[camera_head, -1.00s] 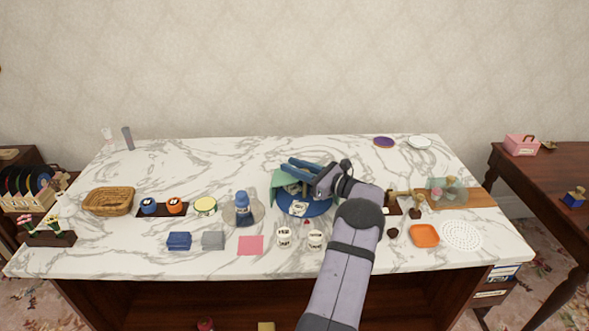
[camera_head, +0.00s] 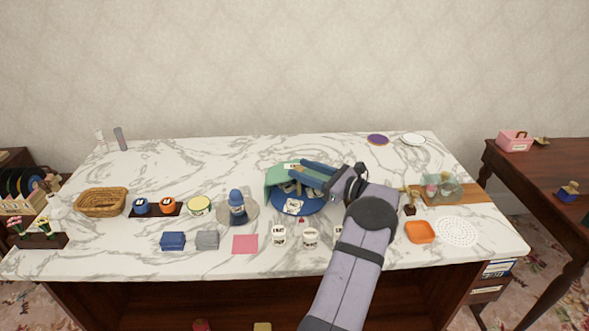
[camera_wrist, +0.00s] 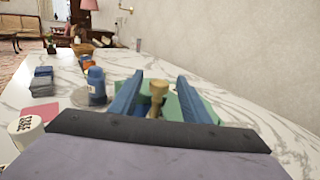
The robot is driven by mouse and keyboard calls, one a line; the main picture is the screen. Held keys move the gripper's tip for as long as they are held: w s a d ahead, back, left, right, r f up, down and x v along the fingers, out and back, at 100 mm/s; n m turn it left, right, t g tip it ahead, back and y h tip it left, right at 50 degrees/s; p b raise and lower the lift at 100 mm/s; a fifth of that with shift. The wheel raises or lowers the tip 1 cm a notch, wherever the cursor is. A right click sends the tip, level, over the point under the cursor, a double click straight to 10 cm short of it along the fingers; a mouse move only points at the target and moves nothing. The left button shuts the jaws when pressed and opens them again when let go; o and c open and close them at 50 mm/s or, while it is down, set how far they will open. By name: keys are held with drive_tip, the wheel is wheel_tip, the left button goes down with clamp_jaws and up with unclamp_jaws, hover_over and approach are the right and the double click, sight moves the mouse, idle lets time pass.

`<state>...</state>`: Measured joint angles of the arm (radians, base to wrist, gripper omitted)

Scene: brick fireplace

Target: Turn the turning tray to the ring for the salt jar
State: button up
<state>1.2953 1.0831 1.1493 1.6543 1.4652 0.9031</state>
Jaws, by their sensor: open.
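The turning tray (camera_head: 287,208) is a round blue disc at the middle of the table, with a green raised part (camera_head: 277,180) at its left and back. White labels with dark marks show on it, one at the front (camera_head: 293,206). My gripper (camera_head: 303,171) is over the back of the tray, its two blue fingers apart. In the wrist view, a wooden knob or peg (camera_wrist: 157,98) stands between the open fingers (camera_wrist: 155,95); I cannot tell whether they touch it. My arm hides the tray's right side. I cannot tell which label is for salt.
A blue-capped jar (camera_head: 237,208) stands on a grey round mat just left of the tray. White labelled jars (camera_head: 279,235) (camera_head: 310,238) stand in front of it. An orange dish (camera_head: 420,232) and a small brown trophy-like object (camera_head: 410,202) are at the right. The table's back is mostly clear.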

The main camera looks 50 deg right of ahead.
drive_tip(key=shift+s+d, duration=0.1)
drive_tip(key=shift+s, duration=0.7)
drive_tip(key=shift+w+d+f+m+g+h+b, duration=0.1)
drive_tip(key=shift+w+d+m+g+h+b, duration=0.2)
drive_tip(key=shift+w+m+h, duration=1.05)
drive_tip(key=shift+w+m+g+h+b, duration=0.1)
drive_tip(key=shift+w+m+h+b, duration=0.25)
drive_tip(key=shift+w+m+h, duration=1)
drive_tip(key=shift+w+d+f+m+g+h+b, duration=0.1)
drive_tip(key=shift+w+d+m+g+h+b, duration=0.2)
drive_tip(key=shift+w+h, duration=1.15)
drive_tip(key=shift+s+a+h, duration=0.15)
drive_tip(key=shift+s+h, duration=0.4)
drive_tip(key=shift+s, duration=0.05)
clamp_jaws()
